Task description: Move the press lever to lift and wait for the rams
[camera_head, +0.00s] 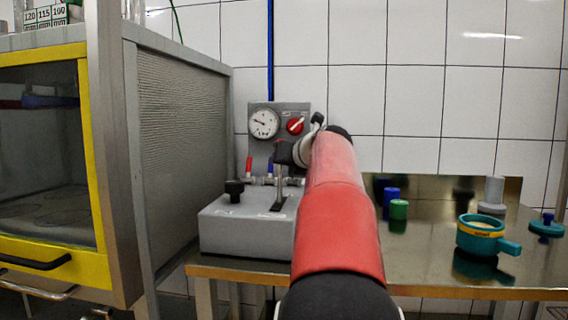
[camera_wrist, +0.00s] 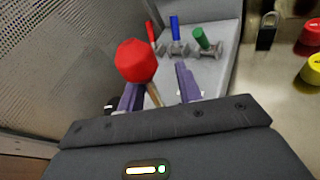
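The grey press control box (camera_head: 235,228) stands on the steel bench beside the oven-like cabinet. A thin lever rod (camera_head: 279,188) rises from a slot in its top, close below the dark end of my arm. In the wrist view a red faceted knob (camera_wrist: 137,60) sits on a brownish rod (camera_wrist: 153,94), which shows between my purple fingers, nearer the left one. My gripper (camera_wrist: 157,75) is open around the rod, with a clear gap to the right finger. The lower rod is hidden by my gripper body. The rams are not in view.
A pressure gauge (camera_head: 264,123) and red selector (camera_head: 295,125) are on the back panel. Red (camera_wrist: 151,32), blue (camera_wrist: 175,28) and green (camera_wrist: 202,38) valve handles stand beyond my fingers. The yellow-framed cabinet (camera_head: 180,150) is close on the left. A teal mould (camera_head: 478,238) stands right.

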